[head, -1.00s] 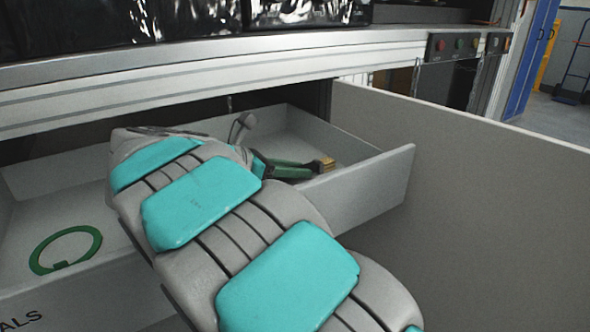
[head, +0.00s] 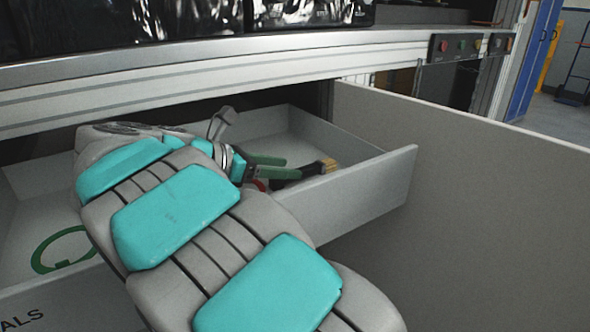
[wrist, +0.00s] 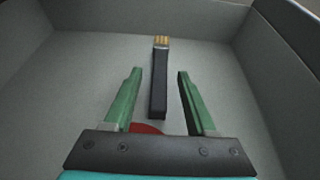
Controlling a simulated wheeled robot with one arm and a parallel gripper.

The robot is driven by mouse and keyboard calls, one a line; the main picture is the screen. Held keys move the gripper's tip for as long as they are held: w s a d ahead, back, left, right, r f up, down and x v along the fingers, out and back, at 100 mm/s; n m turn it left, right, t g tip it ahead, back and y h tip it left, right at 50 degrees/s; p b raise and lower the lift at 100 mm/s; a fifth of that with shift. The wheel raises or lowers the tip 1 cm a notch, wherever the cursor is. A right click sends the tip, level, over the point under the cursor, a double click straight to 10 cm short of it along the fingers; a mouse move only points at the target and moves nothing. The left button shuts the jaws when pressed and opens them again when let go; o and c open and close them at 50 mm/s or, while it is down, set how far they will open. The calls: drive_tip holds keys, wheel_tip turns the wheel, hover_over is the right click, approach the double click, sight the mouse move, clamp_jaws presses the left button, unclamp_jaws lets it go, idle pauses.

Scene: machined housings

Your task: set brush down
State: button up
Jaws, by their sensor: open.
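The brush has a dark handle (wrist: 160,88) and tan bristles (wrist: 161,42). In the wrist view it lies between the two green fingers of my open gripper (wrist: 159,73), with gaps on both sides. The bristle end points away from the palm. In the head view the bristles (head: 326,167) show near the right wall of the open drawer (head: 362,193), just past my gripper (head: 291,168). My arm hides part of the drawer.
A green ring (head: 40,256) lies on the drawer floor at left, partly behind my arm. Something red (wrist: 147,128) shows under the palm; I cannot tell what it is. A grey panel (head: 470,200) stands right of the drawer. The workbench edge (head: 200,82) runs above the drawer.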

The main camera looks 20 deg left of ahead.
drive_tip(key=v, duration=0.8)
drive_tip(key=shift+b, duration=0.3)
